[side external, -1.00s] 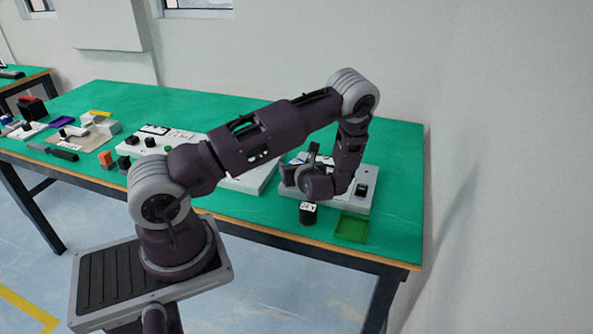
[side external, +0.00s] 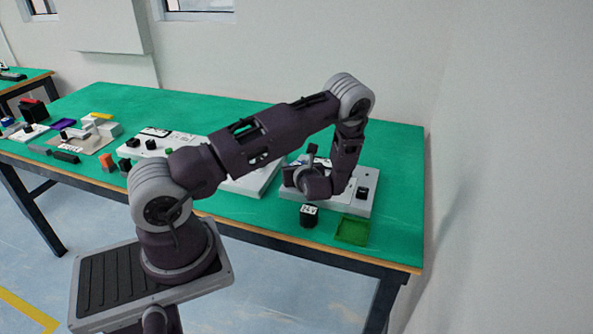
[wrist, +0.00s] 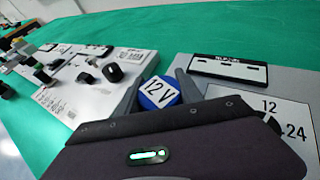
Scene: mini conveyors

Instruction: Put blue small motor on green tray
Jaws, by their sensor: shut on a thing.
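The blue small motor (wrist: 158,92) shows in the wrist view as a round blue piece with a white "12 V" label on its top. My gripper (wrist: 157,90) is shut on it, with one grey finger on each side. In the side external view my gripper hides the motor, over the white panel at the right end of the table. The green tray (side external: 352,230) lies flat and empty near the table's front right corner, to the right of and nearer than my gripper.
A black block with a white top (side external: 309,215) stands just left of the tray. The white panel (side external: 357,203) under my gripper carries a black knob (side external: 363,193). Another white panel with knobs (wrist: 103,88) lies to the left. The table's front edge is close to the tray.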

